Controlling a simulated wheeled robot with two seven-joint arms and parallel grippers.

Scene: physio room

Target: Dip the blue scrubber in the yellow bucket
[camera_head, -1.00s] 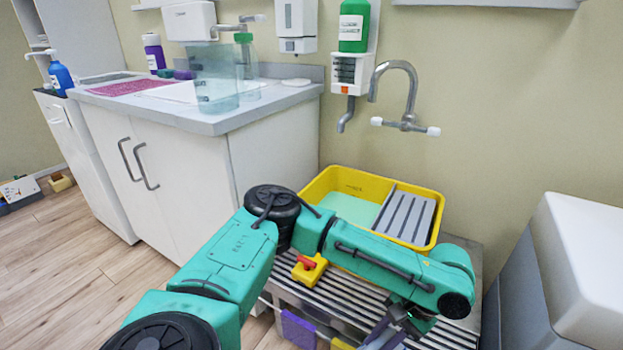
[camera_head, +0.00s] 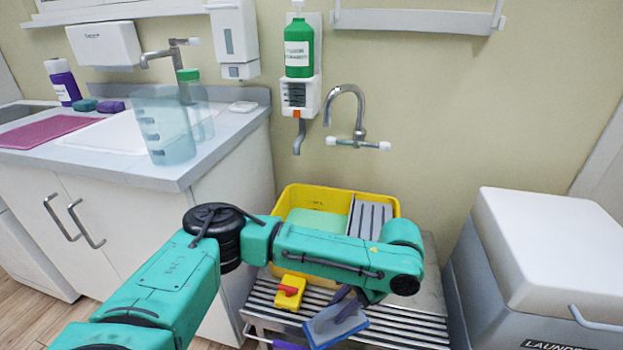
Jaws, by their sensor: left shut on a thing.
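The yellow bucket (camera_head: 288,205) stands below the wall tap, behind my left forearm. Pale green liquid (camera_head: 316,222) shows inside it, and a grey ribbed panel (camera_head: 369,217) covers its right part. My left arm crosses in front of the bucket and partly hides its front wall. My left gripper (camera_head: 346,303) points down and is shut on the blue scrubber (camera_head: 337,327), a flat grey-blue pad with a blue edge. The scrubber is tilted, over the slatted rack and in front of the bucket, outside it. The fingertips are small and partly hidden. My right gripper is out of view.
A yellow block with a red top (camera_head: 290,291) sits on the slatted rack (camera_head: 405,331) left of the scrubber. The tap (camera_head: 359,128) hangs above the bucket. A white-lidded bin (camera_head: 560,250) stands right, a counter (camera_head: 185,172) left.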

